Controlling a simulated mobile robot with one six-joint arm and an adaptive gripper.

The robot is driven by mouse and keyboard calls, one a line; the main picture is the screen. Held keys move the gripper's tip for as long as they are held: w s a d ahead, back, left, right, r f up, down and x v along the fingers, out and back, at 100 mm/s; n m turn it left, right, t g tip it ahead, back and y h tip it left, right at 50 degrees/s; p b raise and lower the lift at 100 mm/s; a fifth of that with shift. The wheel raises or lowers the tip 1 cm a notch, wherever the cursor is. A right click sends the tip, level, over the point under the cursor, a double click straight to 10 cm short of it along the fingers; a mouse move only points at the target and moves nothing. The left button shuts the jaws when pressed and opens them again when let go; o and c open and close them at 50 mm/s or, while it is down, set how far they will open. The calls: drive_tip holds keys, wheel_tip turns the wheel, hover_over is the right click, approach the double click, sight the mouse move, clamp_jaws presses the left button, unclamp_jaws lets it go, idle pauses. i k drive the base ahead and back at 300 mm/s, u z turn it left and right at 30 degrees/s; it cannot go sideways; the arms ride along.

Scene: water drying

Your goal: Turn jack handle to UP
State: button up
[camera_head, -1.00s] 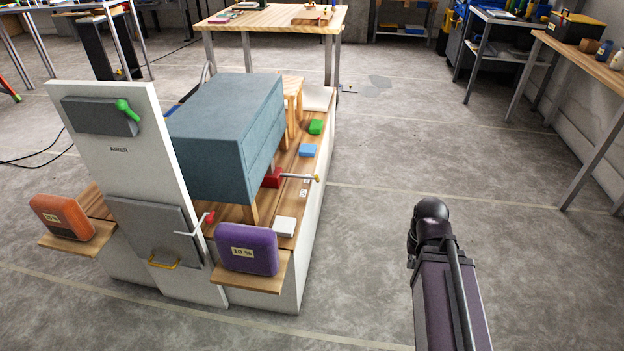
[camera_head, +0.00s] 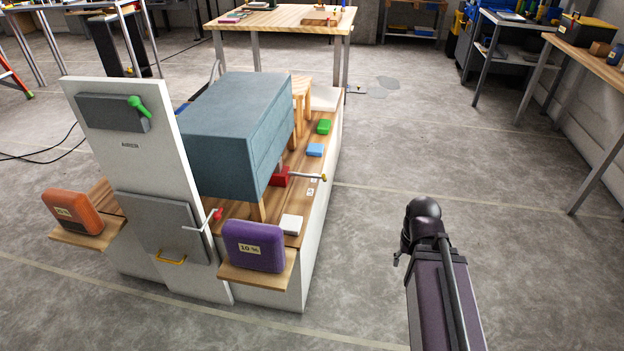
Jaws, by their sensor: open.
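The red jack (camera_head: 282,177) sits on the wooden bench top (camera_head: 233,211), by the lower edge of the blue-grey cabinet (camera_head: 225,130). Its metal jack handle (camera_head: 305,177) points right, roughly level, and ends in a yellowish tip over the bench's right edge. Small white labels (camera_head: 311,191) lie by the handle; their text is too small to read. My dark arm (camera_head: 437,290) shows at the lower right, well apart from the jack with bare floor between. My gripper cannot be made out; the arm's rounded joint seems to hide it.
A white panel (camera_head: 129,157) with a green lever and a grey door stands in front. A purple block (camera_head: 254,245) and an orange block (camera_head: 73,212) rest on side shelves. Blue (camera_head: 315,150) and green blocks lie behind the handle. The floor right of the bench is clear.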

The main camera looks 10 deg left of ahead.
sight(306, 176)
drive_tip(key=u, duration=0.95)
drive_tip(key=k, duration=0.55)
drive_tip(key=i, duration=1)
drive_tip(key=u, duration=0.05)
